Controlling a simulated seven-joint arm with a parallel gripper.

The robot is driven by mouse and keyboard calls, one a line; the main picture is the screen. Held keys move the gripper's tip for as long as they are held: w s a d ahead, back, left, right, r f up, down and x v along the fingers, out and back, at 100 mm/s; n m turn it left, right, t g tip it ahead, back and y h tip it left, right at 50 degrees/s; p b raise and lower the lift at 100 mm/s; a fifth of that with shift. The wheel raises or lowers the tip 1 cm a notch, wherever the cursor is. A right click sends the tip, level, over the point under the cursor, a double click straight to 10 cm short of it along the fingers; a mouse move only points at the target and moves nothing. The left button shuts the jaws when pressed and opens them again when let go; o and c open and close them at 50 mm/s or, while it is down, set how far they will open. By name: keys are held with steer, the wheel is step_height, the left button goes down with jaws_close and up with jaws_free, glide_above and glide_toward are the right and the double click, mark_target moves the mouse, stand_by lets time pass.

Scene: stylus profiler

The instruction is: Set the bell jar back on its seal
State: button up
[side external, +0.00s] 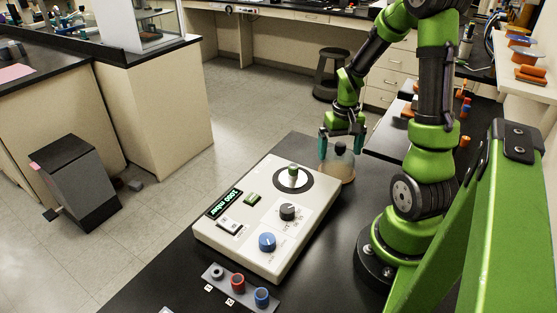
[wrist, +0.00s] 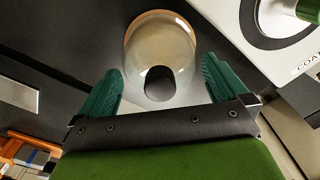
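The bell jar (side external: 341,172) is a clear dome with a dark knob on top. It stands upright on the black bench behind the instrument, and shows in the wrist view (wrist: 160,40) with its knob (wrist: 159,83) towards me. My gripper (side external: 342,146) is just above the jar, its teal fingers apart; in the wrist view my gripper (wrist: 160,88) has a finger on each side of the knob, with a visible gap on both sides. The seal, a black ring (side external: 309,181) around a pale disc with a green-topped post, is on the instrument and partly visible in the wrist view (wrist: 250,22).
The beige instrument (side external: 222,243) has a lit display, a blue knob (side external: 267,242) and a black knob (side external: 288,211). A small strip with several coloured parts (side external: 237,283) lies in front. Bare bench (side external: 165,285) lies to its left.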

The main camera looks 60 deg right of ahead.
steer(key=c, duration=0.8)
steer(key=shift+r, duration=0.1)
step_height(320, 180, up, 10)
steer(key=shift+f, duration=0.1)
steer(key=o, duration=0.6)
steer(key=c, duration=0.9)
steer(key=shift+w+a, duration=0.1)
steer(key=shift+c, duration=0.6)
steer(key=w+a+n, duration=0.3)
steer(key=a, duration=0.3)
steer(key=w+a+n, duration=0.3)
steer(key=a, duration=0.4)
steer(key=shift+w+a+r, duration=0.15)
steer(key=shift+w+r, duration=0.2)
steer(key=shift+w, duration=0.05)
